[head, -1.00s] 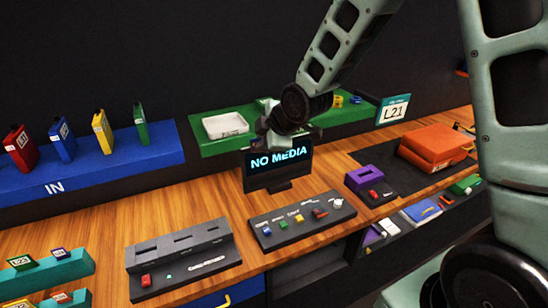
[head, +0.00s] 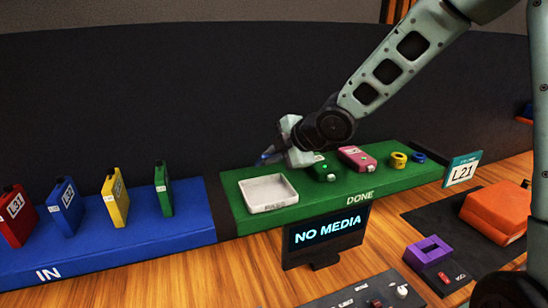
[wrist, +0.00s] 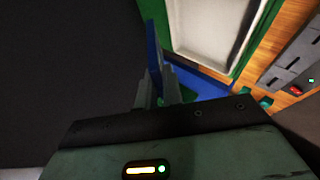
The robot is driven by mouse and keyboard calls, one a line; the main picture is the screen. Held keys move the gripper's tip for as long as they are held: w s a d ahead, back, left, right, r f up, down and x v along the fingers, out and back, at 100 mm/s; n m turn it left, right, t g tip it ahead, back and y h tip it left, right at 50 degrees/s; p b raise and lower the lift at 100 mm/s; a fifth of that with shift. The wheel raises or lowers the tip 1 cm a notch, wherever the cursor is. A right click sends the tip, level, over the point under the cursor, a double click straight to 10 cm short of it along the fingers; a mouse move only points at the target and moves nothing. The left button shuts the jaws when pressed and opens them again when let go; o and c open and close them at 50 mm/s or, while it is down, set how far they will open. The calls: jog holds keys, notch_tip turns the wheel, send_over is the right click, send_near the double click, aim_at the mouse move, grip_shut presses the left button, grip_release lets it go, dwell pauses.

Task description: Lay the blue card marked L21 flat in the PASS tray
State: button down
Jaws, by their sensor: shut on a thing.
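My gripper (head: 277,154) is shut on a blue card (head: 267,157), above and behind the white tray's back right corner in the head view. The card shows as a thin blue piece at the fingertips, apart from the tray; its marking cannot be read. In the wrist view the card (wrist: 154,52) stands edge-on between the fingers (wrist: 158,88), left of the tray (wrist: 205,25). The white tray (head: 268,193) is empty and lies on the green DONE shelf (head: 330,205); its front label is too small to read for certain.
On the DONE shelf, right of the tray, are a green piece (head: 321,170), a pink piece (head: 357,158) and yellow and blue rings. The blue IN shelf (head: 120,235) holds upright red, blue, yellow and green cards. A "NO MEDIA" screen (head: 327,235) stands in front. An L21 sign (head: 461,171) is at right.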

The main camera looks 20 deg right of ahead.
jog(key=shift+f+b, duration=3)
jog(key=shift+f, duration=0.1)
jog(key=c, duration=1.5)
grip_release()
jog(key=shift+o, duration=0.2)
jog(key=p+v, duration=0.8)
jog(key=v, duration=0.9)
jog(key=shift+r+p, duration=0.15)
jog(key=shift+p, duration=0.15)
jog(key=shift+s, duration=0.1)
